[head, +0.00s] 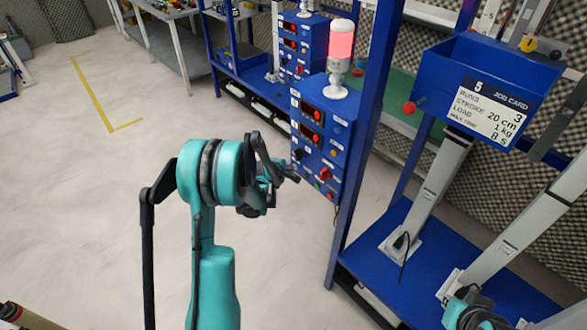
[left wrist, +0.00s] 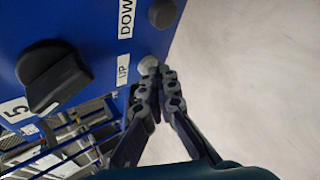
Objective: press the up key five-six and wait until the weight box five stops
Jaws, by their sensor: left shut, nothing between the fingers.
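My left gripper (head: 292,177) is shut and empty, with its fingertips at the lower part of the blue control box (head: 320,140). In the left wrist view the closed fingertips (left wrist: 160,78) are right at the round grey key labelled UP (left wrist: 148,65), overlapping its edge. I cannot tell whether they touch it or push it in. The dark DOWN key (left wrist: 162,13) is beside it, and a large black knob (left wrist: 52,76) sits near the label 5. A blue box (head: 490,75) with a job card marked 5 is at upper right; I cannot tell whether it is moving.
A beacon lamp (head: 340,60) on the control box shows red. A blue frame post (head: 360,140) stands just right of the box. Grey slanted columns (head: 430,195) rise from a blue base plate (head: 395,275). The pale floor (head: 90,200) at left is clear.

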